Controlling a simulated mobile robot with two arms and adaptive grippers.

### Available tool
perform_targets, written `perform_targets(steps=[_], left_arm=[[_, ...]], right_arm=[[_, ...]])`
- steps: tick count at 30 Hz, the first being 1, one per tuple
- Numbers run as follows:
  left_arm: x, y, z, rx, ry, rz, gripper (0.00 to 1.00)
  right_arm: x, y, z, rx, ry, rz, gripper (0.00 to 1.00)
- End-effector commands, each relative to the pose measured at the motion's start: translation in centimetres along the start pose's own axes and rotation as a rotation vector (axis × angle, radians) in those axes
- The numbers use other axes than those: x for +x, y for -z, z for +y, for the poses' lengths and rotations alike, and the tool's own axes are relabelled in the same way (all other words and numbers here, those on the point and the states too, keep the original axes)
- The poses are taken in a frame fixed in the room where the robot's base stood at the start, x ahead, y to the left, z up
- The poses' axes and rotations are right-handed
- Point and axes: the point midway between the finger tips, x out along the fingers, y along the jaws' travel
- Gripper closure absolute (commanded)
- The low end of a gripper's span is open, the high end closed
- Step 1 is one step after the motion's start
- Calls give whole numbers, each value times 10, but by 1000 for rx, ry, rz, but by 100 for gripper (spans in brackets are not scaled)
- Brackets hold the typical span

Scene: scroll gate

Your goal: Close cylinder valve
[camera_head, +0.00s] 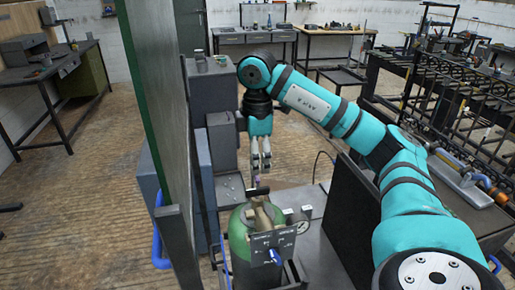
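A green gas cylinder (241,245) stands upright at the bottom middle of the head view. A tan valve neck (264,211) rises from its top, with a dark bar-like part (256,191) above it. A dark panel (271,246) with a blue part and a round gauge (302,227) is in front of and beside the cylinder. My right gripper (261,170) points down just above the valve top. Its two fingers look close together; I cannot tell whether they touch the valve or hold anything. My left gripper is not in view.
A tall glass-like panel (158,95) with a dark frame stands left of the cylinder. Grey cabinets (212,90) are behind it. A dark upright plate (350,222) stands to the right. Workbenches line the back and right. Open wooden floor (80,215) lies at left.

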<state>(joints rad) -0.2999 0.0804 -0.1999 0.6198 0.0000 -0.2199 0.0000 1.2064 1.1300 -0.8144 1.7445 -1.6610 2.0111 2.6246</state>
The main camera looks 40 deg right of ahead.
Motion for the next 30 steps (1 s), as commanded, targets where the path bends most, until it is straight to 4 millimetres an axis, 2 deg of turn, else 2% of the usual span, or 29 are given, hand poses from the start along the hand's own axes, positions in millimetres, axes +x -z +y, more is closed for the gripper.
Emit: perform_targets(steps=[3, 10, 30], left_arm=[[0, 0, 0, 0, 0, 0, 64], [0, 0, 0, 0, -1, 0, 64], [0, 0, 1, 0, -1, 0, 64]], right_arm=[[-15, 0, 1, 2, -4, 2, 64], [-29, 0, 0, 2, -1, 1, 64], [-31, 0, 0, 2, 0, 1, 64]])
